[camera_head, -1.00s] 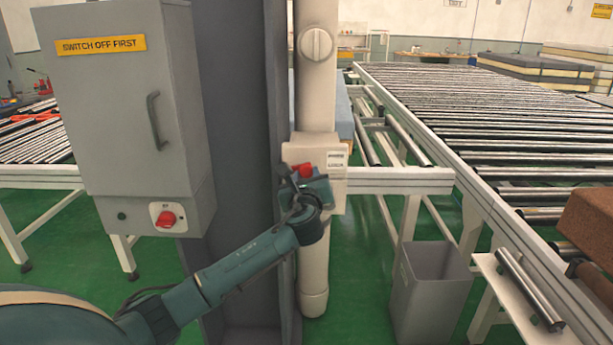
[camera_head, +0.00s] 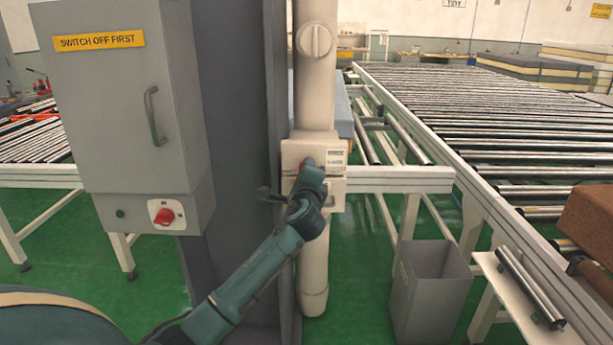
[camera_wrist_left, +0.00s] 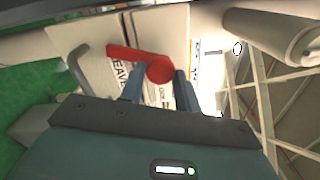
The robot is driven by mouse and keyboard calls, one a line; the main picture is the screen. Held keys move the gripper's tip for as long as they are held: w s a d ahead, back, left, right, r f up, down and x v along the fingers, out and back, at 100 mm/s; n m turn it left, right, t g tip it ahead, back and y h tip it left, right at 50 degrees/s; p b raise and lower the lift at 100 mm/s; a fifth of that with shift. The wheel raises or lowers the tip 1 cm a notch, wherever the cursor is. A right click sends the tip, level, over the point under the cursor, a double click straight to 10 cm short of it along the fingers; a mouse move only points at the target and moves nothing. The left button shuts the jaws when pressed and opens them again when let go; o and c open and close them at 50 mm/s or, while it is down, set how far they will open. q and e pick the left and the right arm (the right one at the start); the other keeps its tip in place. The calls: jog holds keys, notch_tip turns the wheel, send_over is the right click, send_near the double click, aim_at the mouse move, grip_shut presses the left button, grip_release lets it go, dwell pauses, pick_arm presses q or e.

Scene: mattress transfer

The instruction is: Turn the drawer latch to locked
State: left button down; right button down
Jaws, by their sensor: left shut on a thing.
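A pale drawer box (camera_head: 332,185) with a printed label is fixed to the white post. The red latch (camera_wrist_left: 158,68) shows in the left wrist view as a round hub with an arm pointing left in that picture. My left gripper (camera_wrist_left: 160,77) is shut on the latch, with one finger at each side of the red hub. In the head view my left gripper (camera_head: 308,168) is in front of the box and hides nearly all of the latch. A grey bar handle (camera_wrist_left: 76,62) shows beside the latch in the wrist view. My right gripper is not in view.
A grey cabinet (camera_head: 110,100) with a red rotary switch (camera_head: 164,213) stands at the left. A dark column (camera_head: 235,120) is close behind my left arm. A grey bin (camera_head: 430,285) and a roller conveyor (camera_head: 480,130) are at the right.

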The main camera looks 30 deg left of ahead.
pick_arm(q)
jog(key=shift+n+b, duration=0.45)
jog(key=shift+n, duration=1.45)
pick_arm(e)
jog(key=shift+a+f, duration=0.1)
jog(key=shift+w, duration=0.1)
pick_arm(q)
jog(key=c, duration=1)
grip_release()
jog(key=shift+c, duration=0.2)
jog(key=v, duration=1.3)
jog(key=shift+b, duration=0.4)
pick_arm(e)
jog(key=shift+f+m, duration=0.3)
